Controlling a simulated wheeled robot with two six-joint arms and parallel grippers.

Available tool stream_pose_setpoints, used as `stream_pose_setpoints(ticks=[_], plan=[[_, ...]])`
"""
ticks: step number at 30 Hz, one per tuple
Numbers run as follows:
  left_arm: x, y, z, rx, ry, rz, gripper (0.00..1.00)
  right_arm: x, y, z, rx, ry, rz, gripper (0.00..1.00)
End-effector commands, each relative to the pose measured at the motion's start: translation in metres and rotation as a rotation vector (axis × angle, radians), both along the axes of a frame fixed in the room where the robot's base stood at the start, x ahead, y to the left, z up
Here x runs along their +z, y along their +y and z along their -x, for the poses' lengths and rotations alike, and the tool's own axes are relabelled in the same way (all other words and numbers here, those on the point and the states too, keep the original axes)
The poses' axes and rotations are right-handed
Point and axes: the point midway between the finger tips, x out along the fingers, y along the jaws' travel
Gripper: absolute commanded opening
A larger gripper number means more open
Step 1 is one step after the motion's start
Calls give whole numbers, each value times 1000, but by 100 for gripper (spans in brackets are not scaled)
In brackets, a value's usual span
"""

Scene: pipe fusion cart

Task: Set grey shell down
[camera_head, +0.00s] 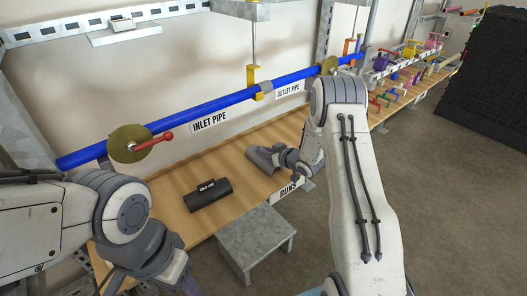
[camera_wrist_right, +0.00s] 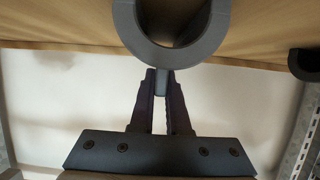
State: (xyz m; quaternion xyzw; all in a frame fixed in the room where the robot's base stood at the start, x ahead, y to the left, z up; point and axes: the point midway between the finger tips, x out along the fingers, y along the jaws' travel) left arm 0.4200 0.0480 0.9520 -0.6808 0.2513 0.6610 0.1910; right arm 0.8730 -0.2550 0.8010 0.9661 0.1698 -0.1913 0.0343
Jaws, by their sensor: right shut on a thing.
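The grey shell (camera_head: 262,158) is a curved half-pipe piece at the wooden bench, right of the black shell. My right gripper (camera_head: 290,158) is at its right end. In the right wrist view, my right gripper (camera_wrist_right: 161,84) is shut on a small tab on the grey shell (camera_wrist_right: 139,40), whose open curved end faces the camera. I cannot tell whether the shell touches the bench top. My left gripper is mostly cut off at the bottom of the head view, and its fingertips do not show clearly.
A black labelled shell (camera_head: 208,196) lies on the bench (camera_head: 172,210). The blue pipe (camera_head: 205,112) runs above the back, with a red-handled valve (camera_head: 130,144). A grey step stool (camera_head: 257,240) stands in front. Coloured valves (camera_head: 412,50) fill the far right.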

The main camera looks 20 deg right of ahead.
Motion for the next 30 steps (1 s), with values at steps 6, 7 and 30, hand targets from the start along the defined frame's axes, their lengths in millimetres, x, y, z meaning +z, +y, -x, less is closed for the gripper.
stream_pose_setpoints(ticks=[6, 7, 30], plan=[[-1, 0, 0, 0, 0, 0, 50, -2, 0, 0, 0, 1, 0, 44], [-1, 0, 0, 0, 0, 0, 50, -2, 0, 0, 0, 1, 0, 44], [-1, 0, 0, 0, 0, 0, 50, 37, -30, 81, -2, 0, 0, 44]])
